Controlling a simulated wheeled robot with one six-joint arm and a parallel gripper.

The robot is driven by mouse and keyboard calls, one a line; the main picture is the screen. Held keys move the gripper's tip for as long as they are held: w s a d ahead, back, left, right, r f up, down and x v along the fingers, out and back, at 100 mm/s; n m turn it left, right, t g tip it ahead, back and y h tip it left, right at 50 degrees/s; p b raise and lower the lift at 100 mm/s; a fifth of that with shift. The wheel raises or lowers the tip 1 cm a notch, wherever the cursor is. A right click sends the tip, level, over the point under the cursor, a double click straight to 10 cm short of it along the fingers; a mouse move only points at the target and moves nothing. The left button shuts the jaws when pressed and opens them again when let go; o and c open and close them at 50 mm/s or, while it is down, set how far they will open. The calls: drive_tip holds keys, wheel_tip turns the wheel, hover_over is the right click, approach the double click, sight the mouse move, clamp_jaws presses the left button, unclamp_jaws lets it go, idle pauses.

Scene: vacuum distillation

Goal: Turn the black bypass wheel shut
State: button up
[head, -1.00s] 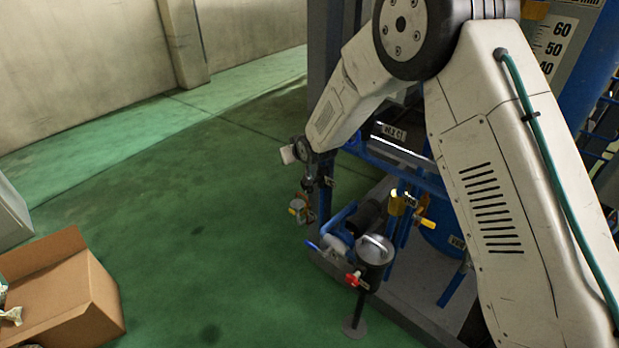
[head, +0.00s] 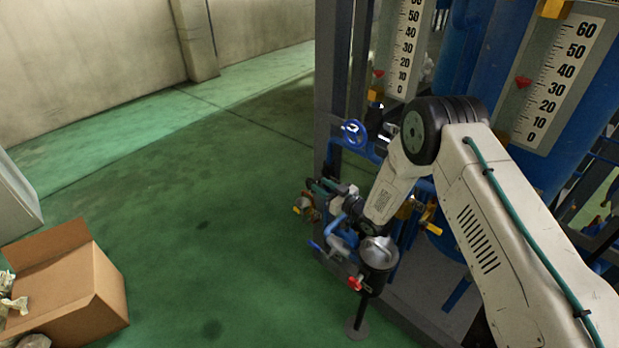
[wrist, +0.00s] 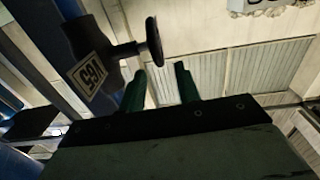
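A dark handwheel (wrist: 153,41) shows nearly edge-on in the wrist view, on a stem from a dark valve body with a yellow-edged tag (wrist: 88,74). It looks black and is the likely bypass wheel. My gripper (wrist: 161,84) has its two green fingers apart, with nothing between them. The wheel is beyond the fingertips, by the left finger, and no contact shows. In the head view my gripper (head: 320,187) is low at the left side of the blue pipe frame. I cannot make out the black wheel there.
A blue handwheel (head: 353,133) is on the frame above my gripper. A dark pot with a metal lid (head: 377,252) and red-handled valve (head: 355,283) stands below. Yellow-handled valves flank my forearm. A cardboard box (head: 70,290) is on the floor at left; the floor between is clear.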

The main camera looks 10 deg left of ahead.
drive_tip(key=x, duration=0.7)
clamp_jaws()
